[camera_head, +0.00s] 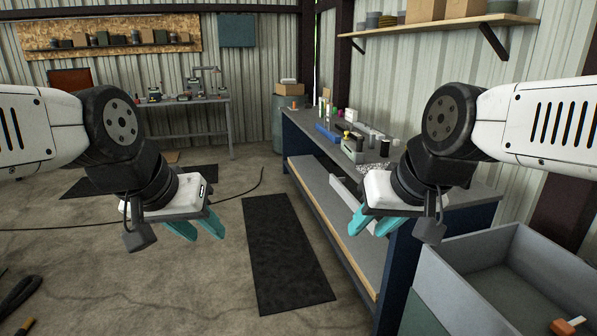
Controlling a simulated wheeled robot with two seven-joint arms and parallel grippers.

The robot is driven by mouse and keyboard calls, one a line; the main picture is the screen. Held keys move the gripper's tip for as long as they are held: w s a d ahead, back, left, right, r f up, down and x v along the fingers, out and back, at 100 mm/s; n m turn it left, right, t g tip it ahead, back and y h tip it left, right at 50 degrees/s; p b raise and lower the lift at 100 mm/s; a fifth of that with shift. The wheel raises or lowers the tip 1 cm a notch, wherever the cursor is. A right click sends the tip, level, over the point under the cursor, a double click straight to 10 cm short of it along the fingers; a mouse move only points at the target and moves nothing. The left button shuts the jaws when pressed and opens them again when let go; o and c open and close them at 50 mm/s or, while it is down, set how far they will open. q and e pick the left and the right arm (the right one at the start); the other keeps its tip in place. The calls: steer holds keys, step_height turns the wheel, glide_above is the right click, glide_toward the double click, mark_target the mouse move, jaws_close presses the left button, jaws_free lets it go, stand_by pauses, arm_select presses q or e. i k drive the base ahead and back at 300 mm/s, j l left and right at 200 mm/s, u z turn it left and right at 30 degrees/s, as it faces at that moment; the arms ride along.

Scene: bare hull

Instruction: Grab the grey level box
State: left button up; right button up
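Small items stand on the workbench (290,125) at the right. My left gripper (197,228) hangs over the floor left of the bench, teal fingers apart and empty. My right gripper (373,225) is in front of the bench's near part, fingers apart and empty. It and its arm hide part of the bench top.
A lower shelf (335,215) runs under the bench. A black mat (283,250) lies on the floor. A back table (185,101) holds several items.

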mark_target(356, 152)
steer(key=i, duration=2.1)
steer(key=i+j+z, duration=0.1)
steer(key=i+z, duration=0.2)
steer(key=i, duration=0.2)
steer(key=i+j+z, duration=0.25)
steer(key=i, duration=0.2)
steer(key=i+j+z, duration=0.3)
steer(key=i, duration=0.2)
steer(key=l, duration=0.1)
